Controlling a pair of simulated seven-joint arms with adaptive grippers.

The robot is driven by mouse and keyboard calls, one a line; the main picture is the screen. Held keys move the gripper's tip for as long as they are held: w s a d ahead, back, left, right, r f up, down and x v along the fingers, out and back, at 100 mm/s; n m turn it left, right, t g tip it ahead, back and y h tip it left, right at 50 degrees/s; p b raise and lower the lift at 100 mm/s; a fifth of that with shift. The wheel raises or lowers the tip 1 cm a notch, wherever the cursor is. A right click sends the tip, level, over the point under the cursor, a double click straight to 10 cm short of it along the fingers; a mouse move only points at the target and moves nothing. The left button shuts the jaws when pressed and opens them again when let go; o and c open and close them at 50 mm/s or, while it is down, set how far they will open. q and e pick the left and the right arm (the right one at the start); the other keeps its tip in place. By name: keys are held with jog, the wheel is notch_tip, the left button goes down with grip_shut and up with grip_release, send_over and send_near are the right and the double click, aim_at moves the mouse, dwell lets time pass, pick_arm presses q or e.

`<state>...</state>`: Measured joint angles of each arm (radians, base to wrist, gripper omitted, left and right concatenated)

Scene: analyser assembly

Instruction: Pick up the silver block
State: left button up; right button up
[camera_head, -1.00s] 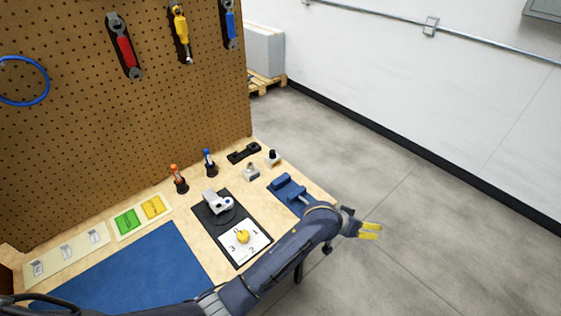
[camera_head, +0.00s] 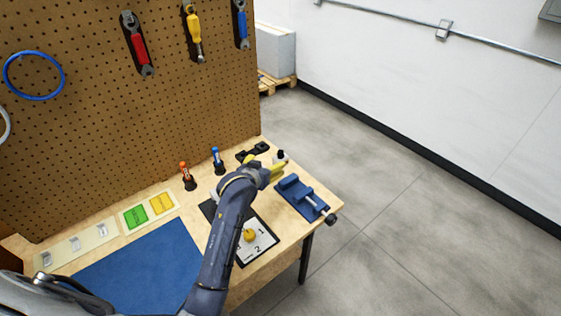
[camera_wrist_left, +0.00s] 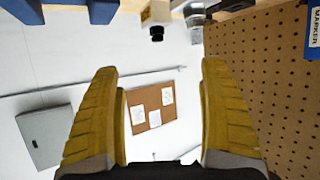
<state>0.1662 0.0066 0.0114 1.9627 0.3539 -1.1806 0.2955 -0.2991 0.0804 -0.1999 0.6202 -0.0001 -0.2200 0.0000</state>
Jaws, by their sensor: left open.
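My left gripper (camera_head: 266,168) is open, with yellow fingers, above the back right part of the workbench. In the left wrist view its fingers (camera_wrist_left: 160,72) stand wide apart with nothing between them. A small silver block (camera_wrist_left: 195,22) shows at the top edge of that view, partly cut off and beyond the right fingertip. In the head view my left gripper and arm hide the silver block. My right gripper is not in view.
A pale block with a black knob (camera_head: 281,156) stands near the gripper. A blue vise (camera_head: 301,197) lies to the right, a black holder (camera_head: 252,152) behind. Orange (camera_head: 187,175) and blue (camera_head: 217,160) tools stand to the left. A pegboard (camera_head: 120,130) rises behind the bench.

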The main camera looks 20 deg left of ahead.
aim_at(280, 153)
pick_arm(q)
jog(key=x, duration=1.1)
jog(key=shift+w+d+f, duration=0.1)
jog(key=shift+w+f, duration=0.1)
jog(key=shift+w, duration=0.1)
jog(key=shift+d+x, duration=0.1)
jog(key=shift+x, duration=0.7)
jog(key=shift+d+x, duration=0.15)
jog(key=shift+x, duration=1.7)
jog(key=shift+f, duration=0.1)
grip_shut()
